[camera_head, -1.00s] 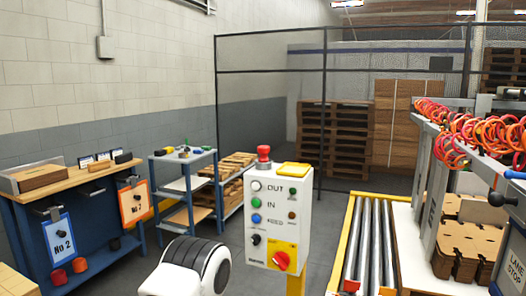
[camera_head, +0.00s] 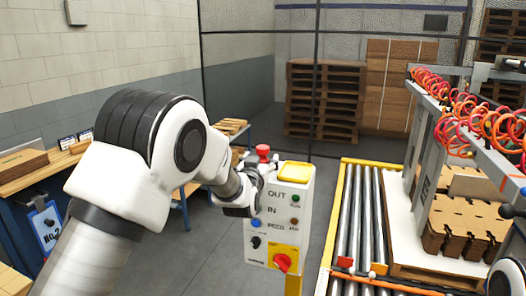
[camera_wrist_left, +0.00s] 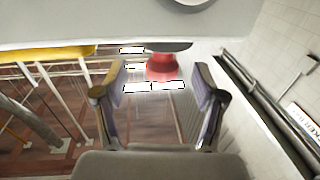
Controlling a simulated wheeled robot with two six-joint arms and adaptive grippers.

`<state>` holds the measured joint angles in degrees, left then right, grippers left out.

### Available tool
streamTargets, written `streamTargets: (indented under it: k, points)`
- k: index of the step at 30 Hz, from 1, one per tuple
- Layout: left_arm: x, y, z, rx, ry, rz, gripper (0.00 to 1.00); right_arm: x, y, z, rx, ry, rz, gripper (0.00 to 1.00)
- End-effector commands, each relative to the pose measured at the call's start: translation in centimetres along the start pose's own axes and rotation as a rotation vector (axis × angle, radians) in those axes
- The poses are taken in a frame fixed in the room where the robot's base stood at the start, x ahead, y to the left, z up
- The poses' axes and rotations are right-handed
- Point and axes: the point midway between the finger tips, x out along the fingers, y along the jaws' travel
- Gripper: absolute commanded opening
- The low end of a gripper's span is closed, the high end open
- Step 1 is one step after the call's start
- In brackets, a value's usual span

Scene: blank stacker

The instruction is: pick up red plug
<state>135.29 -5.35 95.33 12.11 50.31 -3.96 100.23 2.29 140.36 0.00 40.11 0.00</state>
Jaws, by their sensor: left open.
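The red plug (camera_head: 263,152) stands on top of the white control box (camera_head: 290,200), toward its left end. My left gripper (camera_head: 262,178) is beside the box's upper left, just below the plug in the head view, and covers part of the panel. In the left wrist view the open gripper (camera_wrist_left: 156,82) has its two fingers spread. The red plug (camera_wrist_left: 160,66) shows between the fingertips, with a dark grey disc at its upper end in that picture. No contact between fingers and plug can be made out.
A yellow block (camera_head: 293,167) lies on the box top beside the plug. A yellow-edged roller conveyor (camera_head: 360,220) runs to the right, with stacked brown sheets (camera_head: 455,235) beyond it. A workbench (camera_head: 30,178) is at the left. Grey floor is open below the box.

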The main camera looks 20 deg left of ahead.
Motion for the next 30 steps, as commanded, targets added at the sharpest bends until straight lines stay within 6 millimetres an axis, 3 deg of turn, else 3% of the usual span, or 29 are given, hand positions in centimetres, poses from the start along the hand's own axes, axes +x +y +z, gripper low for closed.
streamTargets:
  k: [3, 6, 14, 18, 20, 30]
  points:
    - [2.2, -0.1, -0.8, -0.002, -0.001, -0.001, 0.70, -2.5, 0.0, 0.0, 0.000, 0.000, 0.000, 0.40]
    - [3.8, -0.1, -0.4, -0.001, -0.001, 0.000, 0.70, -2.9, 0.0, 0.0, 0.000, 0.001, 0.000, 0.40]
    - [4.4, -0.1, 0.0, 0.000, -0.002, 0.000, 0.70, -2.8, 0.0, 0.0, 0.000, 0.000, 0.000, 0.40]
    - [4.3, -0.1, 0.0, 0.000, -0.002, 0.000, 0.21, -2.8, 0.0, 0.0, 0.000, 0.000, 0.000, 0.40]
    - [4.3, -0.1, 0.0, 0.000, -0.002, 0.000, 0.04, -2.8, 0.0, 0.0, 0.000, 0.000, 0.000, 0.40]
    - [4.3, -0.1, -0.1, 0.000, -0.002, 0.000, 0.03, -2.6, 0.0, 0.0, 0.000, 0.000, 0.000, 0.40]
